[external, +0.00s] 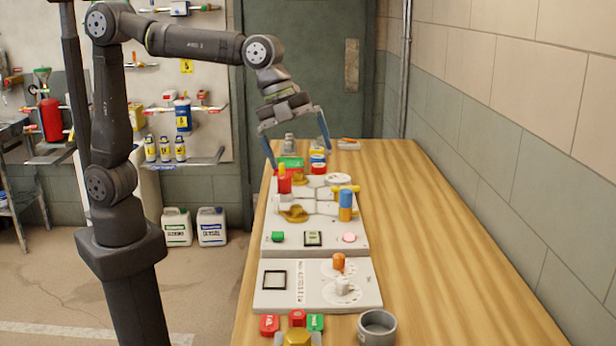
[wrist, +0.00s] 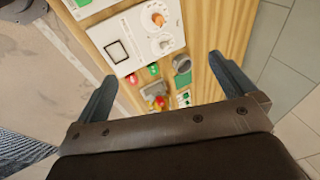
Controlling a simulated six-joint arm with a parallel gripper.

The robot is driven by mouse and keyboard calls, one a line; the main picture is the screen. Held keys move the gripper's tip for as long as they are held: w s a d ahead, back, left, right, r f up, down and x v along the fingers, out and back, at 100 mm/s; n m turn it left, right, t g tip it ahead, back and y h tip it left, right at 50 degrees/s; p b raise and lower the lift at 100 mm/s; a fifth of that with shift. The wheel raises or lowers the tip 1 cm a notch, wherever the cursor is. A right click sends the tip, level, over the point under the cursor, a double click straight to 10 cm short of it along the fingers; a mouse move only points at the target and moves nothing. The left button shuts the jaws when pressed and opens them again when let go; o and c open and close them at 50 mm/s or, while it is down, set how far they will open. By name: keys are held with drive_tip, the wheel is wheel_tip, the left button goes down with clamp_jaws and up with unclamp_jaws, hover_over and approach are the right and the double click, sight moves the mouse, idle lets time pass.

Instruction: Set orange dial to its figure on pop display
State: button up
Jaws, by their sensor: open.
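The orange dial (external: 339,262) stands on a round white scale at the right of the white front panel (external: 262,300); it also shows at the top of the wrist view (wrist: 158,19). A white dial (external: 343,286) is just in front of it. A black-framed square display (external: 274,279) is at the panel's left, also in the wrist view (wrist: 116,51); I can read no figure on it. A smaller display (external: 313,239) is on the panel behind, its figure unreadable. I cannot tell which is the pop display. My gripper (external: 300,160) is open and empty, above the bench's far part, away from the orange dial.
The middle panel carries a blue-and-orange cylinder (external: 346,205), a green button (external: 277,237), a pink button (external: 349,238) and brass valve parts. A grey cup (external: 377,327) and several coloured blocks stand at the front. The wooden bench (external: 450,265) is clear on the right, beside a tiled wall.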

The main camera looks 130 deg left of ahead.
idle(0.8)
drive_tip(key=a+v, duration=0.1)
drive_tip(key=v, duration=0.6)
drive_tip(key=d+x, duration=0.1)
drive_tip(key=x, duration=0.8)
drive_tip(key=v, duration=1)
